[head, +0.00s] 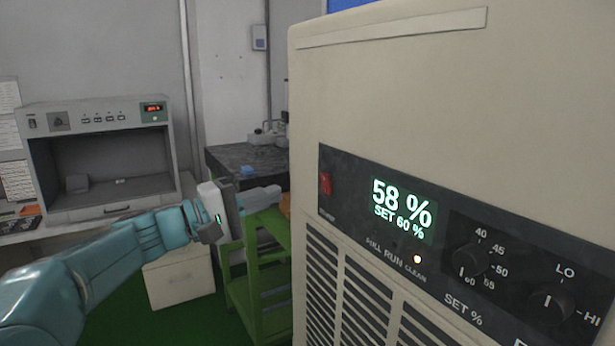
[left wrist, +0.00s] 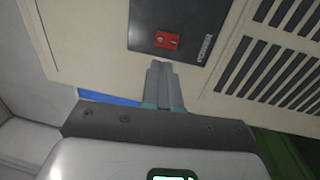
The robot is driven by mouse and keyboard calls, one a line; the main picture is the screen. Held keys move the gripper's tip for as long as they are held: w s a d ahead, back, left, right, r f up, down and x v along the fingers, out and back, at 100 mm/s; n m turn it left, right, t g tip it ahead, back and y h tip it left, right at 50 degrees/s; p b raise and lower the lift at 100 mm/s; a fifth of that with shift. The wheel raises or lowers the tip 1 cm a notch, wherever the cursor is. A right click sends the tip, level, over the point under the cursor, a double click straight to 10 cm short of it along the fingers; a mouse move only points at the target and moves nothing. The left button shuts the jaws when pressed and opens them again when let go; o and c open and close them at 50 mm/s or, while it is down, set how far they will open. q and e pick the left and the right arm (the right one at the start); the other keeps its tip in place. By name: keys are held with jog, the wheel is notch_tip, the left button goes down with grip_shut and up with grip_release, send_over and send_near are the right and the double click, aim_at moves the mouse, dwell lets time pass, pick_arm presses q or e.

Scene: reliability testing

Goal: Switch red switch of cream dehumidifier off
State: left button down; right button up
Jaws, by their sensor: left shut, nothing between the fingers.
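The cream dehumidifier (head: 400,95) fills the right of the head view. Its black panel has a lit display (head: 403,208) reading 58 % and SET 60 %. The red switch (head: 325,184) is at the panel's left end. In the left wrist view the red switch (left wrist: 167,40) is just beyond my fingertips. My left gripper (head: 279,192) is shut and empty, left of the panel and pointing toward the dehumidifier. It also shows in the left wrist view (left wrist: 161,66), with a small apparent gap to the switch. My right gripper is not in view.
A green step stool (head: 262,285) stands below my left gripper. A grey cabinet (head: 100,150) with a red display is at the left. A dark table (head: 245,160) stands behind. Two knobs (head: 472,258) and a vent grille (head: 345,285) are on the dehumidifier's front.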

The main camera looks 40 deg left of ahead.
aim_at(322, 177)
pick_arm(q)
jog(key=p+x, duration=0.2)
jog(key=x, duration=0.6)
jog(key=shift+w, duration=0.35)
jog(key=shift+w+d+f+b, duration=0.1)
jog(key=shift+w+f+b, duration=0.1)
jog(key=shift+b, duration=0.25)
jog(key=shift+s+r+p, duration=0.15)
jog(key=shift+r+p, duration=0.2)
